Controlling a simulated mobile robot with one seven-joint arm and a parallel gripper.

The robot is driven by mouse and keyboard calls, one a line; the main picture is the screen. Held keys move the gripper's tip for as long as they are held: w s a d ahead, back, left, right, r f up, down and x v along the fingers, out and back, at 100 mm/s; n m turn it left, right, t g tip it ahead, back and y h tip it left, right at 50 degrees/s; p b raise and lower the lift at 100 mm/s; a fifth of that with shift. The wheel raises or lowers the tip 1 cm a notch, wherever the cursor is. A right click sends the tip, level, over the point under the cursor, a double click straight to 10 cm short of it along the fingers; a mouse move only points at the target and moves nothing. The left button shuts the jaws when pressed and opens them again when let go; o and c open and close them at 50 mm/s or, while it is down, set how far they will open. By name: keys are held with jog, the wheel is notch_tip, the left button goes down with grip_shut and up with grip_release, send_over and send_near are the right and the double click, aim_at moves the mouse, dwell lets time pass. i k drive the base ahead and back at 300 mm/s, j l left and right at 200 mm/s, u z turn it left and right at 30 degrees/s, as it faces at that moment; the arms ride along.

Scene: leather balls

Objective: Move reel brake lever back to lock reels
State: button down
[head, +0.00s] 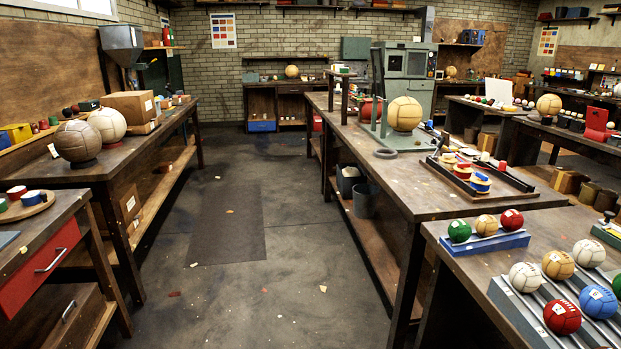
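Several small reel-like spools in yellow, red and blue (480,183) sit on a dark tray or rack (515,180) on the long centre-right bench. A thin dark upright piece (442,143) stands at the tray's far left end. It may be a lever, but it is too small to tell. A dark knob on a short stem (607,217) stands over a green base at the right edge, partly cut off. I cannot tell whether either is the reel brake lever, or its position. My gripper is not in view.
The long bench (440,205) carries a press frame with a tan ball (405,114). Ball racks (490,243) stand on the front right table. A left bench (80,172) holds leather balls and boxes. The floor aisle (230,215) between the benches is clear except for small scraps.

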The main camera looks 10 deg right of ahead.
aim_at(441, 145)
jog(key=i+l+z, duration=0.1)
jog(key=i+z, duration=0.25)
jog(key=i, duration=0.15)
jog(key=i+z, duration=0.3)
jog(key=i, duration=0.25)
jog(key=i+l+z, duration=0.15)
jog(key=i+z, duration=0.2)
jog(key=i, duration=0.15)
jog(key=i+j+z, duration=0.2)
jog(key=i+j, duration=0.25)
jog(key=i+j+z, duration=0.25)
jog(key=i+j, duration=0.15)
jog(key=j, duration=0.15)
